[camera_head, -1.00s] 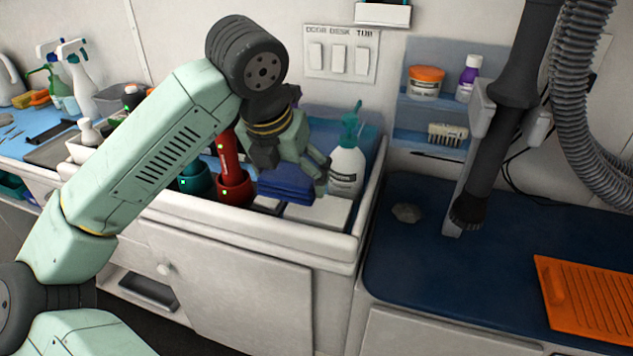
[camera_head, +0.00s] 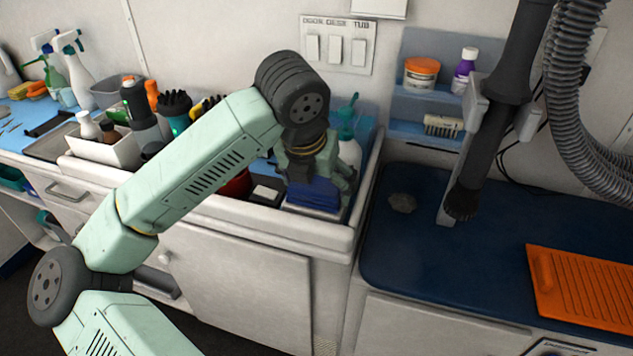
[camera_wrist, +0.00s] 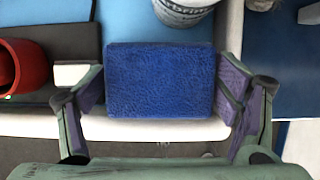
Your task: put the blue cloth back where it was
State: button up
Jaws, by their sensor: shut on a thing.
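The blue cloth (camera_head: 316,197) is a folded, flat block inside the rimmed counter top, close to its right end. In the wrist view the cloth (camera_wrist: 160,80) sits squarely between the two fingers. My gripper (camera_wrist: 163,92) is shut on it from its left and right sides. In the head view my gripper (camera_head: 318,178) points down over the cloth and hides part of it. A white surface shows just under and beside the cloth; I cannot tell whether the cloth touches it.
A white pump bottle (camera_head: 349,150) with a teal top stands close behind the cloth. A red holder (camera_wrist: 22,68) and a small white block (camera_head: 266,193) are to its left. The counter's raised rim (camera_head: 290,232) runs in front. A blue-topped table (camera_head: 420,255) lies right.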

jog(key=o, duration=1)
jog(key=shift+f, duration=0.1)
jog(key=shift+o, duration=0.2)
jog(key=shift+r+p, duration=0.25)
jog(key=shift+p, duration=0.1)
jog(key=b+v, duration=0.2)
jog(key=v, duration=0.9)
jog(key=shift+r, duration=0.4)
jog(key=shift+s, duration=0.15)
